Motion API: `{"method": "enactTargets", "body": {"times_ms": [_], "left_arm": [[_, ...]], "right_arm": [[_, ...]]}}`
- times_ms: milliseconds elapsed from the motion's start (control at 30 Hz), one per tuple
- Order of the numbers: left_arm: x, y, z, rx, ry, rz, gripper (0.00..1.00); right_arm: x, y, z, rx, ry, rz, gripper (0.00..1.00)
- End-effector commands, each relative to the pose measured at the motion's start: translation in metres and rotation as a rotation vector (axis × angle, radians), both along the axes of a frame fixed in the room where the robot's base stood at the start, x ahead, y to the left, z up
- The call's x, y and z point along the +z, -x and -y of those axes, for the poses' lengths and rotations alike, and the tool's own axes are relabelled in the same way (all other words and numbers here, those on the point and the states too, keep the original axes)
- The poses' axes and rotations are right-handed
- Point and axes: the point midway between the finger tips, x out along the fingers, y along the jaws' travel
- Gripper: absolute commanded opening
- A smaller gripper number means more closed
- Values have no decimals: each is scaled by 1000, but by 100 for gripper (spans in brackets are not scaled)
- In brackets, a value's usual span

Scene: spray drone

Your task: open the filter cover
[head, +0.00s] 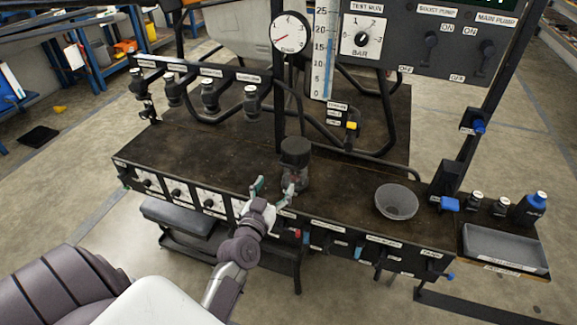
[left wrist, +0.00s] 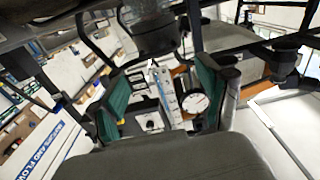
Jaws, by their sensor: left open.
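The filter stands upright on the dark bench top near the front edge, with a black round cover (head: 295,147) on a clear bowl (head: 296,178). The cover appears seated on the bowl. My left gripper (head: 272,190) is open and empty at the bench's front edge, just in front of and left of the bowl, lower than the cover. In the left wrist view, the green-padded fingers of my left gripper (left wrist: 163,95) are spread apart, and the dark cover (left wrist: 154,38) shows beyond them at the top. My right gripper is not in view.
A grey bowl (head: 396,202) sits on the bench to the right. A gauge (head: 289,32) and scale (head: 322,50) stand behind the filter. Several black valves hang from the left rail (head: 208,72). A grey tray (head: 505,248) is at the far right. Bench left of the filter is clear.

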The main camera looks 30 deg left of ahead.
Motion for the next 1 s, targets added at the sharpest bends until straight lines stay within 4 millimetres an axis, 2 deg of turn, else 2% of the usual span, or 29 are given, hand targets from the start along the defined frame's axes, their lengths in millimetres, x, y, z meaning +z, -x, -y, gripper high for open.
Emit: {"method": "enactTargets", "body": {"times_ms": [33, 200, 400, 600, 867, 1000], "left_arm": [[2, -13, -3, 0, 0, 3, 77], [1, -48, -11, -1, 1, 2, 77], [0, -76, -18, -1, 0, 1, 77], [-1, -87, -20, -1, 0, -1, 77], [0, -88, -20, -1, 0, -1, 77], [0, -88, -20, -1, 0, -1, 54]], "right_arm": [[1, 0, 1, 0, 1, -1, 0], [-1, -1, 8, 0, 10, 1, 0], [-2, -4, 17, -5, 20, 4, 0], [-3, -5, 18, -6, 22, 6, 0], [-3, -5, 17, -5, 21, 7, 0], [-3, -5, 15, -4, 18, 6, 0]]}}
